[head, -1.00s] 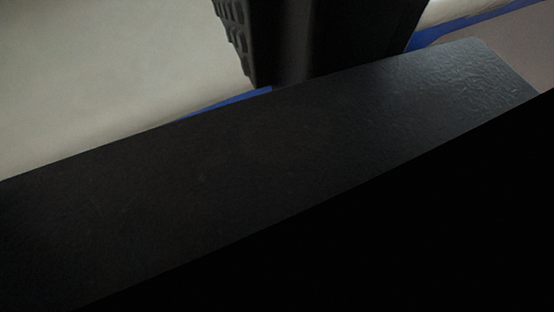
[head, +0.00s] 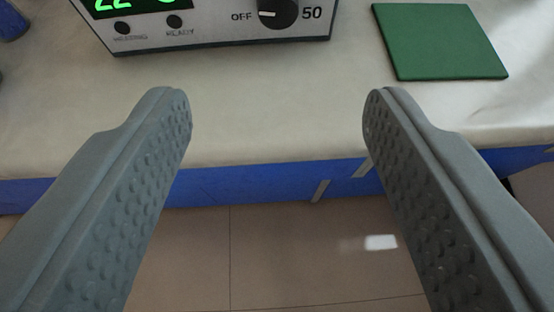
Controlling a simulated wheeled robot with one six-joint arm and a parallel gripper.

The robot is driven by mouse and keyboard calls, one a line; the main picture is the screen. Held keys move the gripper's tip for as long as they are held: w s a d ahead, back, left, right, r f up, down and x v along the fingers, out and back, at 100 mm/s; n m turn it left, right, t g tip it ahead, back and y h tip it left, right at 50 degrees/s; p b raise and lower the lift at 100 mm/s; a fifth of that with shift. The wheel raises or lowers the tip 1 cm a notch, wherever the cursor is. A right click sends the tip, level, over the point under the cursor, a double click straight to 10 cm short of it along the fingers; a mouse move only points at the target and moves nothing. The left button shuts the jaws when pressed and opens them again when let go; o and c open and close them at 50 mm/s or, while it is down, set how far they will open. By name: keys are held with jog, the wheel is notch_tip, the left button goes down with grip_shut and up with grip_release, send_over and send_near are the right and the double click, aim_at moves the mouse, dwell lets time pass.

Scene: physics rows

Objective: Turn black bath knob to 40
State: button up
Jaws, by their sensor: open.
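The black knob (head: 279,12) is on the front panel of a bath unit (head: 230,32) at the top of the head view. Its upper part is cut off by the frame edge. A white pointer mark on it points left toward the OFF label, and "50" is printed to its right. A green display (head: 140,6) shows "22" and part of another character. My gripper (head: 277,115) is wide open and empty. Its two grey fingers stand in front of the unit, apart from the knob, which lies beyond the gap between them.
The unit stands on a pale table top (head: 290,115) with a blue front edge (head: 260,183). A green square pad (head: 440,40) lies at right. A blue object (head: 10,20) is at the far left. Tiled floor (head: 270,250) shows below.

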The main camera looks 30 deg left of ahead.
dwell(0.4)
jog(key=n+t+h, duration=0.2)
jog(key=n+t, duration=0.1)
jog(key=n, duration=0.5)
send_near(276, 13)
jog(key=x, duration=0.8)
jog(key=shift+w+a+f, duration=0.1)
jog(key=shift+w, duration=0.2)
jog(key=c, duration=1)
